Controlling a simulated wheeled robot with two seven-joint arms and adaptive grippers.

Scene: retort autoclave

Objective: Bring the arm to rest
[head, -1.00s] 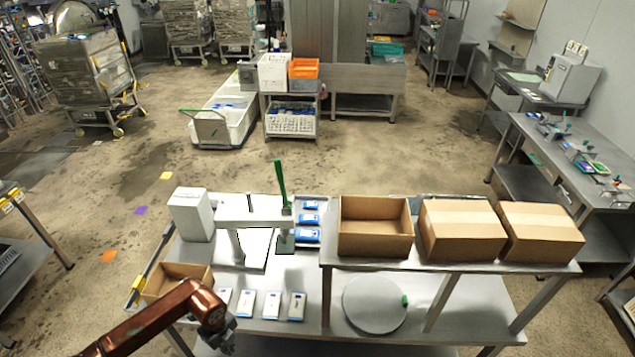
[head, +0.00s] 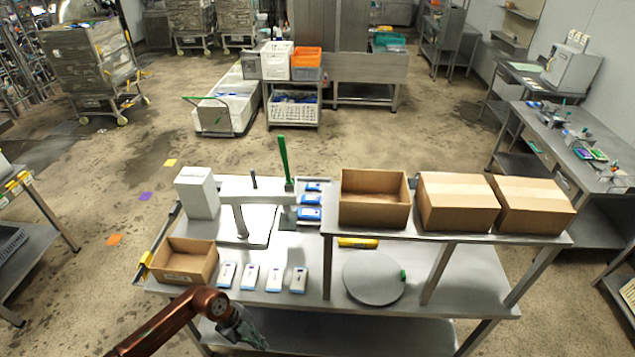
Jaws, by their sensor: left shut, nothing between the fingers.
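My left arm comes in from the bottom left. Its gripper (head: 244,332) is shut and empty, low in front of the table's front edge, and apart from the things on the table. My right gripper does not show. The metal table (head: 320,290) holds an open cardboard box (head: 184,262) at its left end. Several white and blue packs (head: 249,277) lie in a row to the right of that box.
A press with a green lever (head: 284,165) stands behind the packs. A round grey disc (head: 373,278) lies to the right. A raised shelf carries an open carton (head: 373,200) and two closed cartons (head: 457,203). The lower shelf (head: 360,334) lies close beside my gripper.

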